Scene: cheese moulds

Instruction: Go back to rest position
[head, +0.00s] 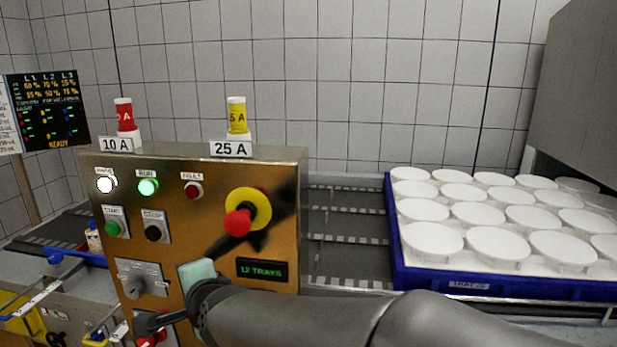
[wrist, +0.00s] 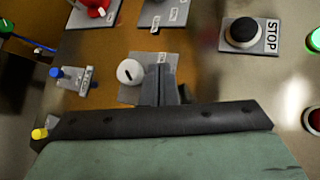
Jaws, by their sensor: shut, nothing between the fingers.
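My gripper (head: 143,325) is in front of the lower part of a brass-coloured control panel (head: 215,165), with my dark arm reaching in from the lower right. In the wrist view my gripper (wrist: 160,82) has its fingers together, with nothing between them. My gripper and wrist partly hide the panel's lower controls, including a red knob (head: 152,339).
The panel carries a red emergency stop (head: 238,222), a green button (head: 113,229) and a black STOP button (head: 153,232). The white and green lamps are lit. A blue tray (head: 455,282) of white moulds stands right on a conveyor.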

